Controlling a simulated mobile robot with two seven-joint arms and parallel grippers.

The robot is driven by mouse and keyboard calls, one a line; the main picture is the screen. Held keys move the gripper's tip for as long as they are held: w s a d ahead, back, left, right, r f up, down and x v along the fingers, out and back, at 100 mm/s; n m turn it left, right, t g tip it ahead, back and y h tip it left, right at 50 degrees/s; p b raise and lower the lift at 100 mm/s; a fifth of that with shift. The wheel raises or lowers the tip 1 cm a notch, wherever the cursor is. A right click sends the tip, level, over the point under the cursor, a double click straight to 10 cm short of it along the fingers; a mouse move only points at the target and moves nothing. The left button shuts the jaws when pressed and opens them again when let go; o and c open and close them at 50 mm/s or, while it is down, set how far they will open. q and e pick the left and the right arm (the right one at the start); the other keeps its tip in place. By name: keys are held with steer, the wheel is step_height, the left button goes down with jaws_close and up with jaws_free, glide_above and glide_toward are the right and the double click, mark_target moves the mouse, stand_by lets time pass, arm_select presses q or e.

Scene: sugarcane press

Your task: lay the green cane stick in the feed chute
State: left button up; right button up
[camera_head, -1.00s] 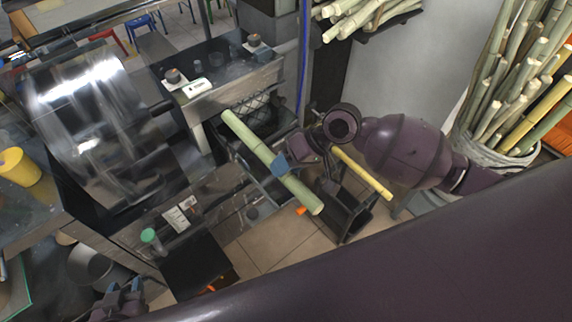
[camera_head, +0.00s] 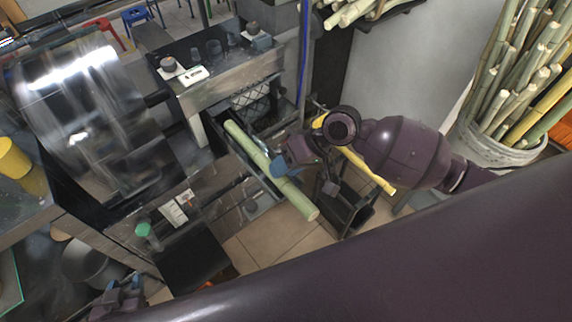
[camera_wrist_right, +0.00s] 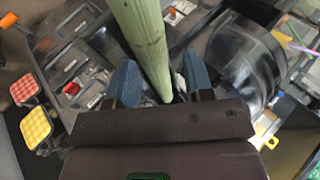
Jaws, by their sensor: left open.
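The green cane stick (camera_head: 299,199) lies slantwise along the dark feed chute (camera_head: 233,149), its far end toward the press and its near end sticking out past the chute's front. My right gripper (camera_head: 273,160) is at the cane's middle, with blue fingers apart. In the right wrist view the cane (camera_wrist_right: 147,40) runs between the two fingers (camera_wrist_right: 160,80), with a gap visible on each side. My left gripper (camera_head: 122,292) is open and empty at the lower left, far from the cane. The right hand hides part of the chute's right side.
The shiny metal press drum (camera_head: 80,110) stands at the left. A counter (camera_head: 225,85) with small cups is behind the chute. A yellow cane (camera_head: 368,170) lies behind my right wrist. A white basket (camera_head: 495,150) of canes stands at the right.

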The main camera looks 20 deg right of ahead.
steer(key=shift+o, duration=1.3)
steer(key=shift+d, duration=0.1)
steer(key=v, duration=1)
steer(key=shift+r, duration=0.35)
steer(key=shift+d, duration=0.15)
